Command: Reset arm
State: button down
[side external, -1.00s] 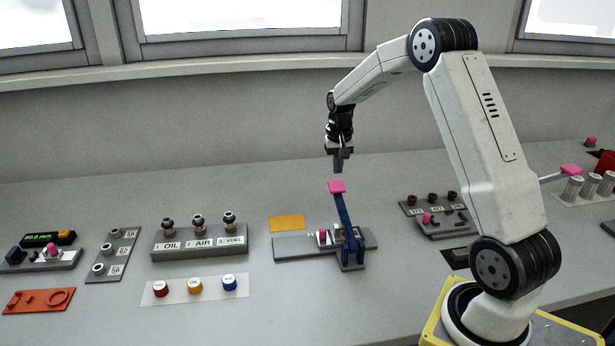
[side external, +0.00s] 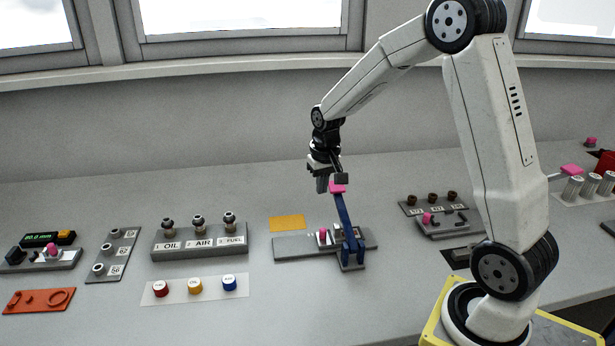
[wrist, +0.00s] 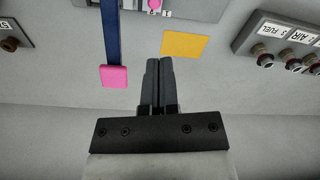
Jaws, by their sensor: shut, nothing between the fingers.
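My gripper (side external: 323,183) hangs from the arm over the middle of the bench, fingers pointing down. It is shut and empty; in the wrist view its two fingers (wrist: 158,64) lie together. It is close to the pink-topped end of a blue lever (side external: 345,220), which stands up from a grey plate (side external: 293,247). In the side view the fingers are just left of the pink tip (side external: 338,188). In the wrist view the pink tip (wrist: 114,77) is apart from the fingers, to their left. I cannot tell the exact depth between them.
A yellow pad (side external: 287,223) lies behind the plate. Left stand the OIL, AIR, FUEL block (side external: 199,243), a clear strip of coloured caps (side external: 195,288) and an orange tray (side external: 38,300). Right are a dark-socket block (side external: 432,203) and silver cylinders (side external: 590,187).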

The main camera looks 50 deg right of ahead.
jog(key=s+a+f+n+t, duration=0.1)
jog(key=s+a+n, duration=0.4)
jog(key=s+a, duration=0.7)
jog(key=a+f, duration=0.1)
jog(key=a, duration=0.2)
jog(key=shift+s+n+t, duration=0.3)
jog(key=shift+s+n, duration=0.1)
